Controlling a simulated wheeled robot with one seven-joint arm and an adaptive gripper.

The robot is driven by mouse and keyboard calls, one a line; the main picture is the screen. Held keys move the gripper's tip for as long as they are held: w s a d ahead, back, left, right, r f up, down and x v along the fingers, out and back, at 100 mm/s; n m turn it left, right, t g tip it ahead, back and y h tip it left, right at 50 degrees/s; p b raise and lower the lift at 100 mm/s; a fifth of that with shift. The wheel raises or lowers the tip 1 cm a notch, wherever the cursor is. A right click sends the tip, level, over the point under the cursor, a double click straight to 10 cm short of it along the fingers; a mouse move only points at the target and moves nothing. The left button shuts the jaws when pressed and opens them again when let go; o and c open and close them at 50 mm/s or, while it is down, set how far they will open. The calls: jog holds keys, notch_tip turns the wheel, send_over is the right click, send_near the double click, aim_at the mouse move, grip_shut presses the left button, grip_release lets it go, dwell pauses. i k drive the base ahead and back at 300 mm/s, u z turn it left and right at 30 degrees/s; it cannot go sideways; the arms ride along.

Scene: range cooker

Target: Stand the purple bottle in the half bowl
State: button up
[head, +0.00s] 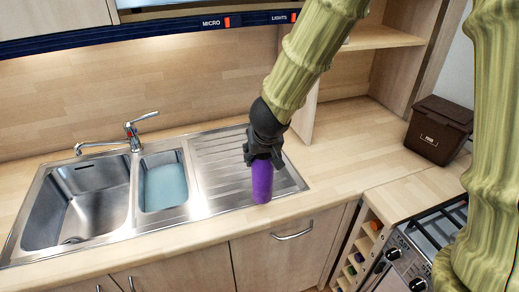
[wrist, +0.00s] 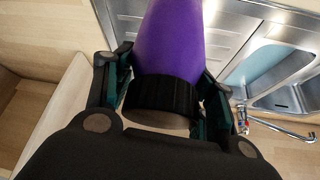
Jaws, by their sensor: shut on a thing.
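The purple bottle (head: 262,183) hangs nearly upright below my gripper (head: 263,157), over the front right part of the ribbed drainer. My gripper is shut on it near its black cap, which shows between the fingers in the wrist view (wrist: 163,96). I cannot tell whether the bottle's lower end touches the drainer or is just above it. The half bowl (head: 148,207), the small middle basin with a pale blue bottom, lies to the left of the bottle. It appears empty of objects. Part of it shows at the right in the wrist view (wrist: 285,97).
The large sink bowl (head: 85,208) and a tap (head: 134,137) are left of and behind the half bowl. The ribbed drainer (head: 222,165) is otherwise clear. A brown bin (head: 439,130) stands on the worktop at right. A cooker (head: 415,250) is at front right.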

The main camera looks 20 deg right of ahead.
aim_at(161, 188)
jog(key=k, duration=0.3)
jog(key=u, duration=0.75)
jog(key=i, duration=0.8)
jog(key=u, duration=0.35)
